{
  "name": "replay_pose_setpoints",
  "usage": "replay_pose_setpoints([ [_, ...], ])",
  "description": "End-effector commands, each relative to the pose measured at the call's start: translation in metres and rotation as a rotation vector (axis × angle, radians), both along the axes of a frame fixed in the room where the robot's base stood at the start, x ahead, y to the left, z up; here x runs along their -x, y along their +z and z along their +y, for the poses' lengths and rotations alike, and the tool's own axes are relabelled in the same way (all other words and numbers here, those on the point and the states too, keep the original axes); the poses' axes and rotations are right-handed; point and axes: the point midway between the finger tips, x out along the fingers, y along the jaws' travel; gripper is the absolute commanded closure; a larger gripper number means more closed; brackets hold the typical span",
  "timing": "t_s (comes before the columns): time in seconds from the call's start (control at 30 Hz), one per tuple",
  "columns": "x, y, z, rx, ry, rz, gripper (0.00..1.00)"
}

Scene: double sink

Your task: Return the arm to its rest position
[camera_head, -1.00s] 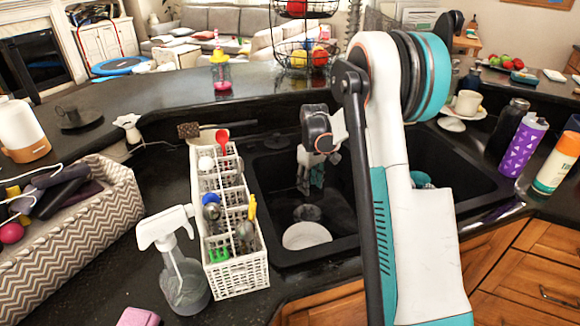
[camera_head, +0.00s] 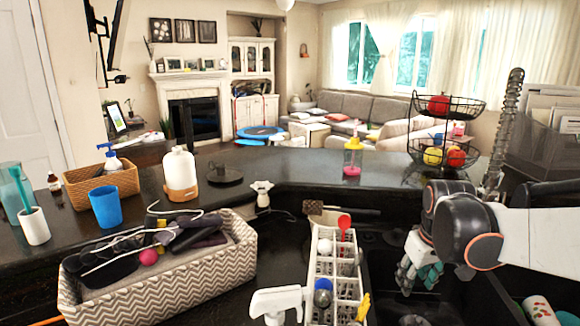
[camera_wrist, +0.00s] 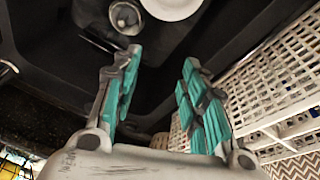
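My gripper (camera_head: 416,277) hangs over the dark double sink (camera_head: 462,299), pointing down, just right of the white utensil basket (camera_head: 322,262). In the wrist view, its two teal-padded fingers (camera_wrist: 160,88) are spread apart with nothing between them. The sink basin (camera_wrist: 50,50) lies beneath them, with a drain (camera_wrist: 126,17) and part of a white dish (camera_wrist: 175,8) at the top. My arm comes in from the right edge of the head view.
The basket wall (camera_wrist: 265,85) is close on the right in the wrist view. A spray bottle (camera_head: 277,303) and a chevron-patterned bin (camera_head: 165,277) stand left of the basket. A wire fruit stand (camera_head: 445,150) is behind my arm.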

Motion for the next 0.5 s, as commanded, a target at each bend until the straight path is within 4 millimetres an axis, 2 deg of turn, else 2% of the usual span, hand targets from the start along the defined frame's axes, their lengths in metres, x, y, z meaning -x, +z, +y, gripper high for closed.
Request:
replay_pose_setpoints([
  [0.03, 0.014, 0.007, 0.007, 0.0, -0.002, -0.019, 0.6],
  [0.2, 0.054, 0.024, 0.028, -0.007, -0.023, -0.088, 0.6],
  [0.5, 0.122, 0.035, 0.059, -0.05, -0.081, -0.215, 0.6],
])
